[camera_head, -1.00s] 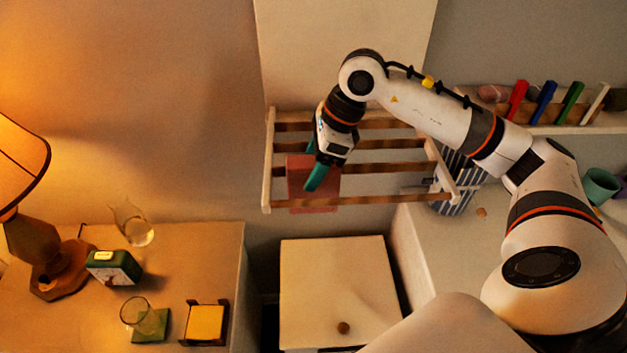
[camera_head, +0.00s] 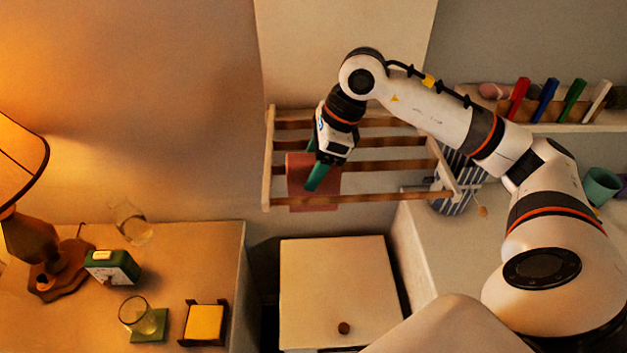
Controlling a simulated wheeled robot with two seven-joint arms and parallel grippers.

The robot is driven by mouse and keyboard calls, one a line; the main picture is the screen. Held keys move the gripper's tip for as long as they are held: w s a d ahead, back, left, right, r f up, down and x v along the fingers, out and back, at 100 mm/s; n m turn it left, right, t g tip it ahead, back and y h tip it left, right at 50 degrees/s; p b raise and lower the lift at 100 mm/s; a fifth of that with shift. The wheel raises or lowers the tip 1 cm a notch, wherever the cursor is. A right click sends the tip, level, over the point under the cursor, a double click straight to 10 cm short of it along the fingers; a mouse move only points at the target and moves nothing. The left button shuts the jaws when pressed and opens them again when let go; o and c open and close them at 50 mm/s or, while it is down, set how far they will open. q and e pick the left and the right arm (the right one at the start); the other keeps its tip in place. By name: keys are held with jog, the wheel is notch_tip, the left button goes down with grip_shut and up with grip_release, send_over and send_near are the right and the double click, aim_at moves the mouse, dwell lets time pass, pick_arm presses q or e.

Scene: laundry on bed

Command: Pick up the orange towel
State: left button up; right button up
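The orange towel (camera_head: 299,181), a reddish-orange cloth, hangs over a bar of the wooden wall rack (camera_head: 268,165), towards its left end. My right gripper (camera_head: 314,176) is at the towel, its green-teal fingers pointing down in front of it and covering part of it. One finger shows beside the upper part of the towel and the other lower in front. Whether the fingers touch or pinch the cloth is not clear. My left gripper is not in view.
A lamp (camera_head: 30,240), a green clock (camera_head: 112,267), glasses (camera_head: 144,316) and a yellow note holder (camera_head: 204,322) stand on the left table. A cream cabinet (camera_head: 335,285) is below the rack. A shelf with several coloured books (camera_head: 546,100) is at right.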

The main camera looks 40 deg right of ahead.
jog(key=c, duration=1.2)
jog(key=shift+r, duration=0.15)
jog(key=shift+c, duration=0.2)
jog(key=shift+r+p, duration=0.15)
jog(key=shift+p, duration=0.25)
notch_tip(320, 180, up, 18)
jog(key=b, duration=0.2)
notch_tip(320, 180, up, 15)
jog(key=p, duration=1.4)
